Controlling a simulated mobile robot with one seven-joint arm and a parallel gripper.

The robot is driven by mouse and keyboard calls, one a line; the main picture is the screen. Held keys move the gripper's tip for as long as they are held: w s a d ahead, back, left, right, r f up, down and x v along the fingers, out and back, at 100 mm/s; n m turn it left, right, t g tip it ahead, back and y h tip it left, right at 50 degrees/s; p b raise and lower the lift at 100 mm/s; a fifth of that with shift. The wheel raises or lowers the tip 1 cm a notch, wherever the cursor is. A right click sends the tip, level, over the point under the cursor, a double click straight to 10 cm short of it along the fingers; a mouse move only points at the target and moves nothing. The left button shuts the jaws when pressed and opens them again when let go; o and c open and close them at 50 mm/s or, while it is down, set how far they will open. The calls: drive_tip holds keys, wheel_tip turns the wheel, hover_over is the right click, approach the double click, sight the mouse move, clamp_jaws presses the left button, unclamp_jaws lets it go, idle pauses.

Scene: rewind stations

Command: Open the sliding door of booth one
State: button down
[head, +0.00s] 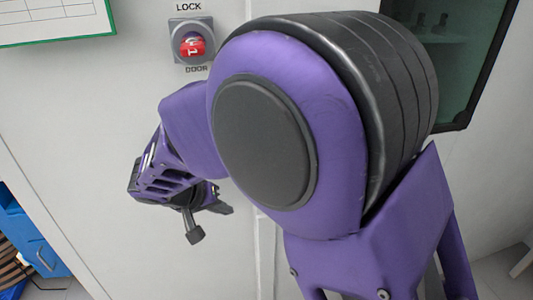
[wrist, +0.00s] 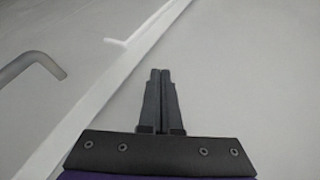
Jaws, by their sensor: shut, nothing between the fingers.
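A grey bar handle (wrist: 35,62) sticks out from a pale panel at the left of the wrist view. A light raised strip (wrist: 110,85) runs diagonally between the handle and my gripper (wrist: 160,75). My gripper is shut and empty, its two dark fingers together over plain pale surface, apart from the handle. In the head view my gripper (head: 220,207) is low and left of my large purple arm joint, in front of the white wall. A red-faced lock knob (head: 192,46), labelled LOCK and DOOR, is above it. My arm hides much of the panel and any handle there.
A dark-framed window (head: 450,60) with bottle-like shapes behind it is at the upper right. A green-edged sheet (head: 55,25) hangs at the upper left. Blue drawers (head: 30,240) stand at the lower left. A vertical seam (head: 265,260) shows below my arm.

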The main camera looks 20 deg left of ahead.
drive_tip(key=shift+w+d+f, duration=0.3)
drive_tip(key=shift+w+d, duration=0.25)
drive_tip(key=shift+d, duration=0.1)
drive_tip(key=shift+w+d+f, duration=0.3)
drive_tip(key=shift+w+d, duration=0.3)
drive_tip(key=shift+w+d+f, duration=0.3)
drive_tip(key=shift+w+d, duration=0.25)
drive_tip(key=shift+d, duration=0.1)
